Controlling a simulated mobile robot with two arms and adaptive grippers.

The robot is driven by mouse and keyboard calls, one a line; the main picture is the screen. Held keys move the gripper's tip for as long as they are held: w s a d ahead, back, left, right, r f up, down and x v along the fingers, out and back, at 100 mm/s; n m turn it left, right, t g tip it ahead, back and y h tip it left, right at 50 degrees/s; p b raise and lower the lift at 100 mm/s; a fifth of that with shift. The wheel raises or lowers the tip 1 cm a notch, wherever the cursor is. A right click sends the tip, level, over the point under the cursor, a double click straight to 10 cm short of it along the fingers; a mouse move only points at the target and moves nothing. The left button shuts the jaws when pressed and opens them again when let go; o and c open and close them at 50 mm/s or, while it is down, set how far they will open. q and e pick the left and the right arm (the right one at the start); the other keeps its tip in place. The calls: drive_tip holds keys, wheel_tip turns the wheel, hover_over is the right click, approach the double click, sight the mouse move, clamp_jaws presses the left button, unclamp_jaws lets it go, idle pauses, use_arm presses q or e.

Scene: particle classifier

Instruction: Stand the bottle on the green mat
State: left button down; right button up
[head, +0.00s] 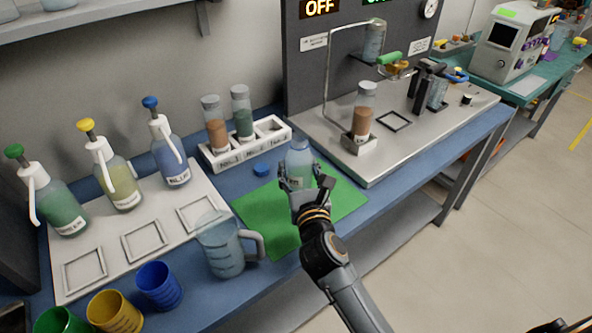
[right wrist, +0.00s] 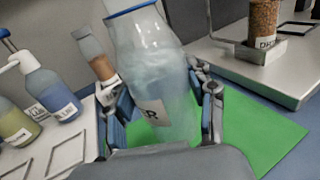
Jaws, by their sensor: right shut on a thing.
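A clear bottle with pale bluish contents (head: 299,165) is between the fingers of my right gripper (head: 306,191), which is shut on it. In the right wrist view the bottle (right wrist: 150,70) has a blue rim and a label partly hidden by the gripper (right wrist: 165,125). The bottle looks roughly upright in the head view. The green mat (head: 262,215) lies on the blue bench, below and around the bottle; it also shows in the right wrist view (right wrist: 260,130). I cannot tell whether the bottle's base touches the mat. My left gripper is not in view.
A clear jug (head: 222,248) stands at the mat's front left. A blue cap (head: 262,170) lies behind the mat. A white rack (head: 245,150) with two tubes is behind it. A metal platform (head: 375,160) stands at right, pump bottles (head: 120,182) at left.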

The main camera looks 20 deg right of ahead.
sight(300, 182)
drive_tip(key=shift+w+d+f, duration=0.2)
drive_tip(key=shift+w+f, duration=0.2)
drive_tip(key=shift+f, duration=0.1)
drive_tip(key=shift+w+d+f, duration=0.15)
drive_tip(key=shift+w+f, duration=0.2)
drive_tip(key=shift+f, duration=0.15)
drive_tip(key=shift+w+f+b, duration=0.1)
drive_tip(key=shift+f+b, duration=0.7)
drive_tip(key=shift+f, duration=0.8)
drive_tip(key=shift+f, duration=0.2)
drive_tip(key=o, duration=1.6)
drive_tip(key=shift+r, duration=0.15)
drive_tip(key=shift+s, duration=0.3)
drive_tip(key=s, duration=0.3)
drive_tip(key=s+b, duration=0.1)
drive_tip(key=s, duration=0.3)
drive_tip(key=s+a, duration=0.1)
drive_tip(key=s, duration=0.3)
drive_tip(key=shift+s, duration=0.25)
